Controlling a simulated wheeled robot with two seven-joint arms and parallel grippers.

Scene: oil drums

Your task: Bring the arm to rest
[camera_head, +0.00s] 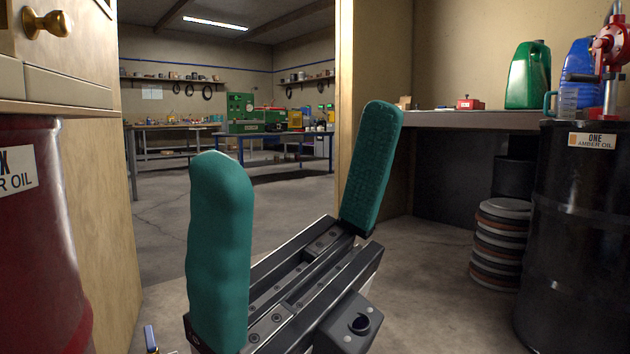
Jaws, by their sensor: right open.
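My right gripper (298,220) is large in the middle of the head view, raised in front of the camera. Its two green padded fingers stand wide apart, with nothing between them. Through the gap I see the floor and the far room. My left gripper is not in the view.
A red oil drum (45,240) stands close at left beneath a wooden cabinet (58,45). A black drum (580,230) labelled amber oil stands at right, with a red pump (608,50). Stacked discs (500,243) sit beside it. A green jug (528,76) stands on the counter. Open floor (160,205) lies beyond.

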